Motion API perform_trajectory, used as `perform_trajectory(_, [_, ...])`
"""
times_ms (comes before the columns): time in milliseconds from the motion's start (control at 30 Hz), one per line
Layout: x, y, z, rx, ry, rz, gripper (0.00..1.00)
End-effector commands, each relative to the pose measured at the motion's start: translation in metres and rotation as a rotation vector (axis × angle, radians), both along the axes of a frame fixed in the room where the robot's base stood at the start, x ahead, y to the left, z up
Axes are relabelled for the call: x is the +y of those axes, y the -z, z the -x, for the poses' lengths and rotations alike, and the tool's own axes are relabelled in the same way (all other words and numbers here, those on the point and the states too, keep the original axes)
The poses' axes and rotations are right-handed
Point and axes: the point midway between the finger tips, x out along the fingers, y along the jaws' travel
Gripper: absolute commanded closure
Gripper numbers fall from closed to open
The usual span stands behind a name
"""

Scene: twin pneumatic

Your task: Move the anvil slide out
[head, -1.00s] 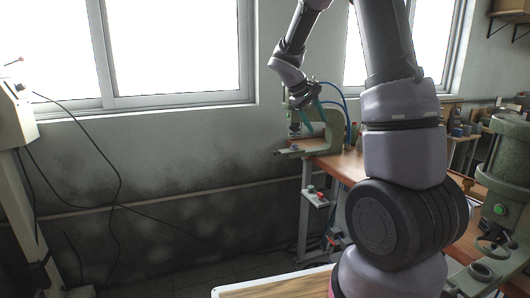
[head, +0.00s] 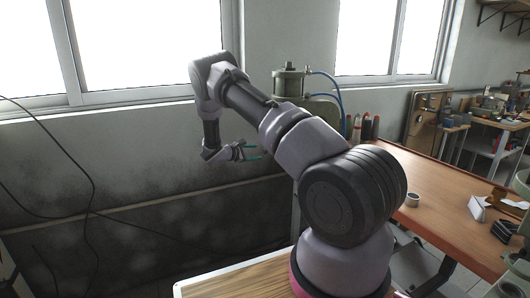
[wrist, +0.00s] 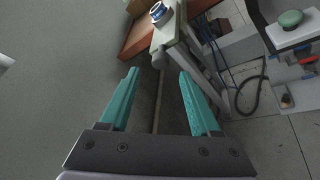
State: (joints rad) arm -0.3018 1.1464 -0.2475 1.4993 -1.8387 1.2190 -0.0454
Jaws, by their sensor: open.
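The green pneumatic press (head: 290,85) with blue hoses stands at the far left end of the wooden bench. My arm hides its lower front in the head view, so the anvil slide is hidden there. In the wrist view, a pale narrow slide-like part (wrist: 167,33) carries a round white and blue piece (wrist: 159,13). I cannot tell surely that it is the anvil slide, or how far out it is. My gripper (head: 255,152), with teal fingers, is left of the press in front of the wall. It is open and empty in the wrist view (wrist: 157,82), apart from that part.
The wooden bench (head: 445,215) runs along the right, with a tape roll (head: 413,199) and small items on it. A wood-topped surface (head: 235,287) is in the near foreground. Black cables (head: 88,190) hang at the left.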

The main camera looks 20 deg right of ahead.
Motion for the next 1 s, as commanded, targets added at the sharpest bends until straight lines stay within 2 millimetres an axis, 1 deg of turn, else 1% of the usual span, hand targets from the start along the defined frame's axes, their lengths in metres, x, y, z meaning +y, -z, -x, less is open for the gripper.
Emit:
perform_trajectory(300, [-0.053, 0.016, -0.021, -0.001, 0.005, -0.003, 0.37])
perform_trajectory(400, [-0.068, 0.020, -0.027, -0.001, 0.005, -0.002, 0.37])
perform_trajectory(500, [-0.079, 0.024, -0.032, -0.001, 0.005, -0.003, 0.37])
perform_trajectory(700, [-0.088, 0.027, -0.036, 0.000, 0.003, -0.003, 0.37])
perform_trajectory(933, [-0.089, 0.027, -0.037, 0.000, 0.003, -0.003, 0.37])
perform_trajectory(967, [-0.089, 0.027, -0.037, 0.000, 0.003, -0.003, 0.40])
perform_trajectory(1000, [-0.089, 0.027, -0.037, 0.000, 0.003, -0.003, 0.56])
